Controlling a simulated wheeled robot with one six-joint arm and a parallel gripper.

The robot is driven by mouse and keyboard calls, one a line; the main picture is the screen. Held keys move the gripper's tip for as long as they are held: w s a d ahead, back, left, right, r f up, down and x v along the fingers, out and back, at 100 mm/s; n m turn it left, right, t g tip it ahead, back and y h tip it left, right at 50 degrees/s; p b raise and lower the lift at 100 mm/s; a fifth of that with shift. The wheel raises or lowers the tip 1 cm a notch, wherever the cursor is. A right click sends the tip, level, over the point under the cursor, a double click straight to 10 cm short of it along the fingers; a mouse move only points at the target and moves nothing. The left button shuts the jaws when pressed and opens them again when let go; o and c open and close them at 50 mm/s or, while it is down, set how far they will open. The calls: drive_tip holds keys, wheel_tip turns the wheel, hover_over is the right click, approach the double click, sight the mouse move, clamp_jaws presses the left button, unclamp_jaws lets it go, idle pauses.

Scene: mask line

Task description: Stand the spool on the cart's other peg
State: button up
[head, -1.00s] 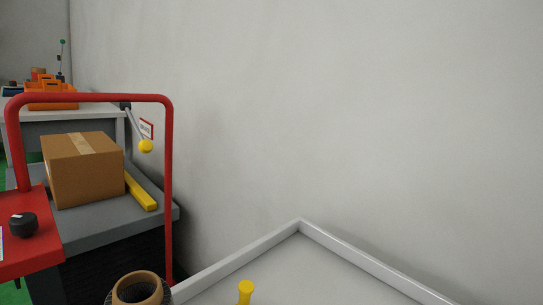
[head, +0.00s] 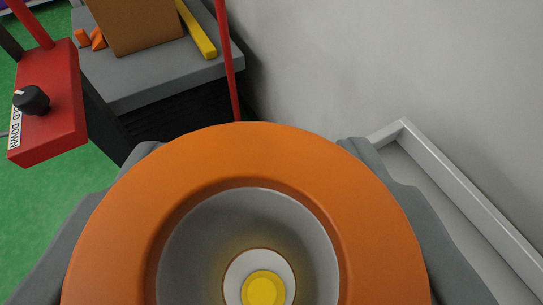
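An orange spool (head: 245,160) fills the lower middle of the head view, its round top face towards me. My gripper (head: 250,148) has one grey finger on each side of it and appears shut on its sides. Down the spool's grey bore I see a pale ring around the round yellow top of a peg (head: 263,290). I cannot tell whether the peg is inside the bore or below it. The cart (head: 468,205) shows at the right as a light tray with a raised rim. The spool and gripper hide most of it, including any other peg.
A grey bench (head: 165,85) at upper left holds a cardboard box (head: 135,22) and a yellow bar (head: 197,30). A red panel with a black knob (head: 32,99) and a red post (head: 228,60) stand nearby. A plain wall (head: 370,60) rises behind the cart.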

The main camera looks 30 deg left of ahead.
drive_tip(key=shift+f, duration=5.4)
drive_tip(key=shift+f, duration=0.55)
drive_tip(key=o, duration=1.1)
drive_tip(key=shift+o, duration=0.2)
drive_tip(key=shift+s, duration=0.1)
